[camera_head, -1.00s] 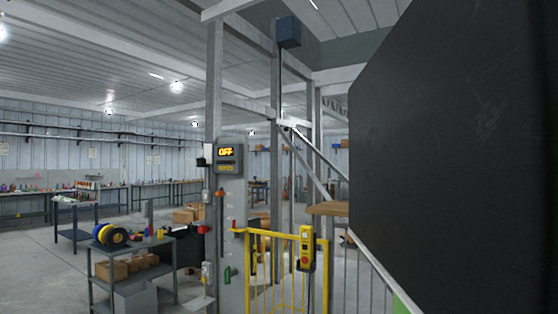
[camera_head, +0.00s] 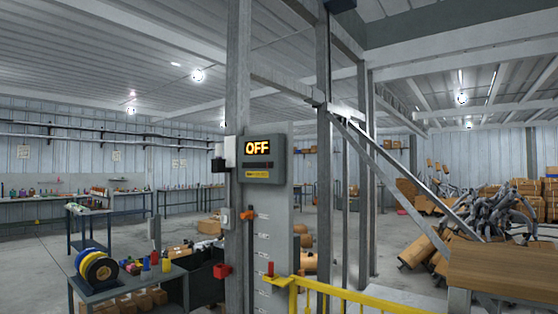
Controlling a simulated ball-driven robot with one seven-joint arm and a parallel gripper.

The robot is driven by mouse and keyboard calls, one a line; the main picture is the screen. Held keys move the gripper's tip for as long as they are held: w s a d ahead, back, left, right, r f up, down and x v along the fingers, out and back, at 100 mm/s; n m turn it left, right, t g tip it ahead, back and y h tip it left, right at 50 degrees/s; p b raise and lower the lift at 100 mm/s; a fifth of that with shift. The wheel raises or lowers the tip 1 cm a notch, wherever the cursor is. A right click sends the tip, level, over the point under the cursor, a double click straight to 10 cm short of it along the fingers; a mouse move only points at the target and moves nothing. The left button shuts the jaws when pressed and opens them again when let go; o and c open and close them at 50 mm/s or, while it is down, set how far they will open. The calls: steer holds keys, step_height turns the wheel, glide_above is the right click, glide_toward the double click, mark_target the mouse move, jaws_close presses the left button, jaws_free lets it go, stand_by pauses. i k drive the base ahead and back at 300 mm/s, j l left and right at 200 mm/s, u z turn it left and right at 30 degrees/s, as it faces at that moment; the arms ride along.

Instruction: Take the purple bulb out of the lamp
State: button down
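I see no lamp with a purple bulb that I can make out. Several bright ceiling lights glow white, one of them at the upper left (camera_head: 196,75) and one at the right (camera_head: 461,98). My gripper is not in view.
A grey control post with an "OFF" display (camera_head: 258,147) stands ahead beside steel columns. A yellow railing (camera_head: 350,296) is at the bottom. A wooden tabletop (camera_head: 505,268) is at the lower right, with piled mufflers (camera_head: 490,215) behind it.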

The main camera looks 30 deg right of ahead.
mark_target(218, 148)
steer(key=i+l+z, duration=0.15)
steer(key=i, duration=1.65)
